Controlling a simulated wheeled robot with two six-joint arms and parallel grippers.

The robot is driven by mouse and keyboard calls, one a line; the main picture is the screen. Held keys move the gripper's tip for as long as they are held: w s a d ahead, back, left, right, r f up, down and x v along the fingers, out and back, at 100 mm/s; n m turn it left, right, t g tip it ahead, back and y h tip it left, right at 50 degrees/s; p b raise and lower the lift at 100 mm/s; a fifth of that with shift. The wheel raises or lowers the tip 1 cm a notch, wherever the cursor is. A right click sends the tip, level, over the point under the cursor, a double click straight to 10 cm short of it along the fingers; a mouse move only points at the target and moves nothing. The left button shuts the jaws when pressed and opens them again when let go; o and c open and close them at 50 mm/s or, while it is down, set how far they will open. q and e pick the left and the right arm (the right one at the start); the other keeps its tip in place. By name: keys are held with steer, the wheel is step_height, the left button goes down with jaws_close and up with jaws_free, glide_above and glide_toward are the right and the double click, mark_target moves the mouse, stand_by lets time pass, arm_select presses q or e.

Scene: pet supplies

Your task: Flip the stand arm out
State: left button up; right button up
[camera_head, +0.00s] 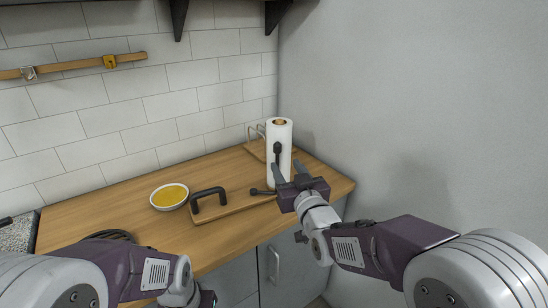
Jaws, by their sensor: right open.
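A white paper towel roll (285,133) stands upright near the counter's back right corner. A dark upright piece with a rounded top (277,149) shows in front of it; it may be the stand arm, but I cannot tell how it is joined. A short dark rod with a round knob (255,191) lies low, just left of my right gripper. My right gripper (287,169) is open, its fingers pointing at the lower part of the roll. I cannot tell whether they touch anything. My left gripper (207,298) is low at the bottom edge, mostly hidden.
A wooden board (232,206) with a black handle (208,196) lies on the wooden counter (130,205). A white bowl of yellow food (170,196) stands left of it. A dark coiled item (108,236) lies at the front left. A grey wall (420,100) closes the right side.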

mark_target(279, 150)
steer(key=x, duration=0.3)
steer(key=p+x, duration=0.1)
steer(key=x, duration=0.5)
steer(key=shift+d, duration=0.35)
steer(key=shift+w+d, duration=0.1)
steer(key=shift+w, duration=0.15)
jaws_close()
stand_by(0.6)
